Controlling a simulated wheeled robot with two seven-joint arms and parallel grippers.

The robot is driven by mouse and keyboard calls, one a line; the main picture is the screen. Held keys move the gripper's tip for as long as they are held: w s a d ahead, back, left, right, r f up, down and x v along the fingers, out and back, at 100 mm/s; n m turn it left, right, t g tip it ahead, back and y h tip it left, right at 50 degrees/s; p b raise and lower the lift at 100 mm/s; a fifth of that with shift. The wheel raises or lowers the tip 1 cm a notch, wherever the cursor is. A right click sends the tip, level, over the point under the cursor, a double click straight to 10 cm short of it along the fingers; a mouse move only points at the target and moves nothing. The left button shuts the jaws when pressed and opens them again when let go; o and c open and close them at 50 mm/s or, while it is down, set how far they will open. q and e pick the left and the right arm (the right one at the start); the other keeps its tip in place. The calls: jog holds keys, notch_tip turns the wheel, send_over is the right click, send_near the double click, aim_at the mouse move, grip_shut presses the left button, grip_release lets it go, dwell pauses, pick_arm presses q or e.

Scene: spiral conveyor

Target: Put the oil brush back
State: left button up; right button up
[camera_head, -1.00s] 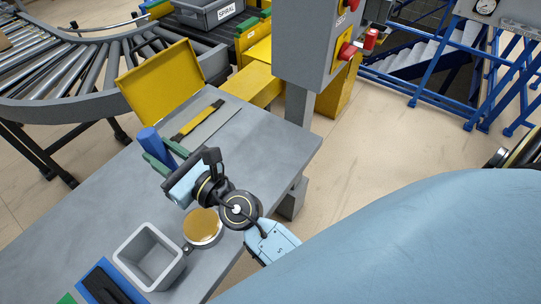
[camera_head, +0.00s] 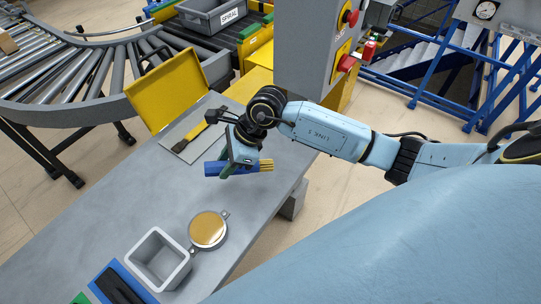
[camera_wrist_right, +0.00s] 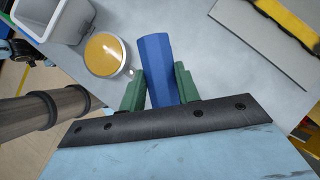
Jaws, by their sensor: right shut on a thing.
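The oil brush has a blue handle (camera_head: 214,169) and yellow bristles (camera_head: 266,166). In the head view it lies roughly level, bristles to the right, above the table's right edge. My right gripper (camera_head: 232,166) is shut on its handle, and its green fingers sit on both sides of the blue handle (camera_wrist_right: 156,66) in the wrist view. The bristles are hidden in the wrist view. A round tin with a golden top (camera_head: 208,229) stands on the table beside a grey open square bin (camera_head: 184,275). The tin also shows in the wrist view (camera_wrist_right: 103,54). My left gripper is not in view.
The grey table (camera_head: 110,225) has clear room at the left and middle. A yellow panel (camera_head: 168,88) stands at its back by a flat grey plate (camera_head: 203,122). A blue tray (camera_head: 101,290) is at the front. A grey control box (camera_head: 312,45) with red buttons stands behind my right arm.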

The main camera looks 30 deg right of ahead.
aim_at(258, 163)
jog(key=shift+g+h, duration=0.3)
jog(key=shift+h, duration=0.6)
jog(key=d, duration=0.2)
jog(key=s+d, duration=0.1)
jog(key=d, duration=0.2)
jog(key=d+r, duration=0.1)
jog(key=d, duration=0.1)
jog(key=shift+s+d+p, duration=0.15)
jog(key=shift+s+p, duration=0.1)
jog(key=shift+p, duration=0.05)
jog(key=f, duration=0.5)
jog(key=shift+d+f, duration=0.1)
jog(key=shift+d, duration=0.1)
jog(key=shift+f, duration=2.35)
jog(key=o, duration=1.1)
jog(key=v, duration=1.2)
